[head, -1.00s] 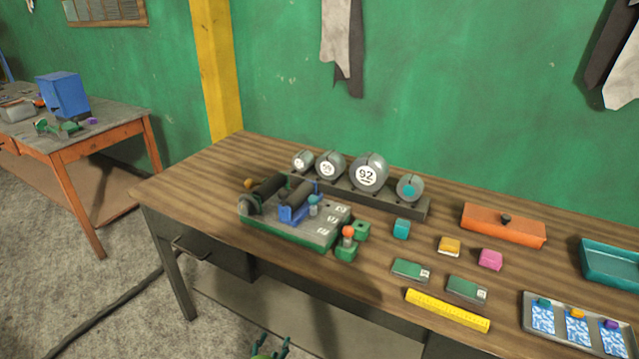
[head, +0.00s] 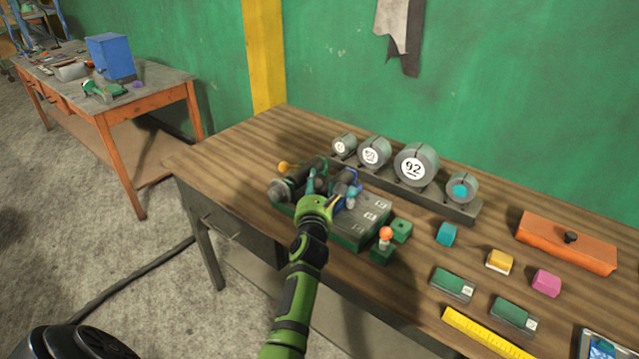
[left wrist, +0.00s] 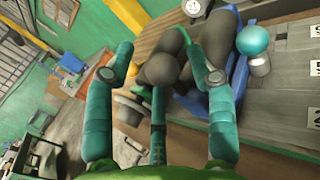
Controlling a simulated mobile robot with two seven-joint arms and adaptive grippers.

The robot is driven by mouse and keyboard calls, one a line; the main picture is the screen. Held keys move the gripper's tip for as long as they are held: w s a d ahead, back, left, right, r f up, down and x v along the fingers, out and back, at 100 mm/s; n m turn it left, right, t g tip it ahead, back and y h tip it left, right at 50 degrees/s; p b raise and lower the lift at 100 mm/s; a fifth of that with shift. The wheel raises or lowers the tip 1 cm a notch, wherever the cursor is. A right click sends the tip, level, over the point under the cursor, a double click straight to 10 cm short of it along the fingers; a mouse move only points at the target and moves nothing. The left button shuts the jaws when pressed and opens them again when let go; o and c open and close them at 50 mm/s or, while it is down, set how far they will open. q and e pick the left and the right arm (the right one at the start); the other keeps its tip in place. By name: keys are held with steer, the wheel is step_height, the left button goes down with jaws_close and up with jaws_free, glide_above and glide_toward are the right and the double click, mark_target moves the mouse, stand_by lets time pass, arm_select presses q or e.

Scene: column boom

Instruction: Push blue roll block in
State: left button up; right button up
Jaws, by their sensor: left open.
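The blue roll block (head: 350,178) is on the machine with the grey top and green base (head: 368,212), partly hidden behind my left gripper (head: 318,182). In the left wrist view the blue block (left wrist: 238,88) is right of my fingers, beside dark rollers (left wrist: 160,68). A teal ball knob (left wrist: 253,41) and a small grey cylinder (left wrist: 260,64) are by its right side. My left gripper (left wrist: 162,66) is open, its fingers spread over the roller area with nothing held. Whether a finger touches the block I cannot tell. My right gripper is out of view.
A rack of round numbered rolls (head: 415,165) stands behind the machine. An orange-topped knob (head: 386,236) is at its front right corner. Small coloured blocks, green boxes (head: 453,285), a yellow ruler (head: 487,333) and an orange box (head: 567,242) lie to the right.

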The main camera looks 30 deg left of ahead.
arm_select(q)
steer(key=shift+x, duration=0.9)
